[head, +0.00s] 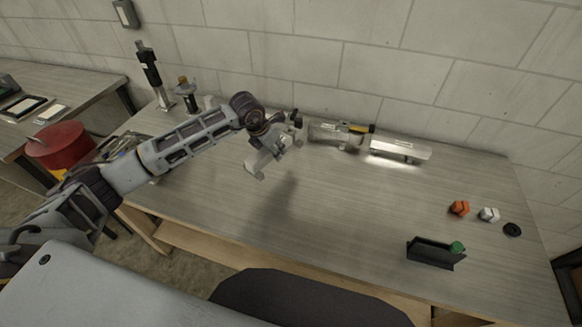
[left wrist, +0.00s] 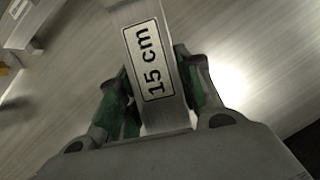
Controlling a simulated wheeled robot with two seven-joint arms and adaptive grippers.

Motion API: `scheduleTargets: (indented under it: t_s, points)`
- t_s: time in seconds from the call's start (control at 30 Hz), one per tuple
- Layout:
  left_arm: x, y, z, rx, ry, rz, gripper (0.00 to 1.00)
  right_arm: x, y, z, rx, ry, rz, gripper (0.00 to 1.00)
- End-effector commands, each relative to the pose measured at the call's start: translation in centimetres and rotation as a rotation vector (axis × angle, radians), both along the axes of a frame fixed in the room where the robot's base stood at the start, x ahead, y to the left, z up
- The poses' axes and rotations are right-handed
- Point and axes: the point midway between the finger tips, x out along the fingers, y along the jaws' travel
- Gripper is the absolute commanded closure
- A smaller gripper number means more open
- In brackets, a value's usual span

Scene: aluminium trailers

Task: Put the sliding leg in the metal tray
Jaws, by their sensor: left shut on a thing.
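The sliding leg (left wrist: 150,30) is a flat silver metal bar with a "15 cm" label, seen close up in the left wrist view. My left gripper (left wrist: 158,100) is shut on it, with green-padded fingers on both sides. In the head view, my left gripper (head: 283,140) is above the back middle of the table, its fingers too small to make out clearly. A metal tray (head: 122,143) seems to lie at the table's left end, partly hidden behind my left arm. My right gripper is not in view.
Two aluminium pieces, a left one (head: 330,134) and a right one (head: 400,150), lie near the wall. Orange (head: 459,208), white (head: 489,214) and black (head: 513,230) small parts and a black holder (head: 430,254) are at right. The table's middle is clear.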

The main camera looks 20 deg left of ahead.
Motion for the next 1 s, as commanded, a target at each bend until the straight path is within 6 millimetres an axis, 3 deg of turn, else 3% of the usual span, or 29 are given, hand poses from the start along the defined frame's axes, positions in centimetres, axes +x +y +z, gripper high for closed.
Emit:
scheduleTargets:
  t_s: [0.17, 0.6, 1.0]
  points:
    - [0.0, -0.1, -0.8, -0.002, -0.001, 0.0, 1.0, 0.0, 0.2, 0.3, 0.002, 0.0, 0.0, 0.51]
    - [0.1, 0.0, -5.7, -0.002, -0.001, 0.001, 1.0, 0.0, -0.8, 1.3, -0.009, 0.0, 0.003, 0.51]
    - [0.1, 0.0, -6.1, -0.001, -0.003, -0.001, 1.0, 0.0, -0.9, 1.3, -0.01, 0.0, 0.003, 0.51]
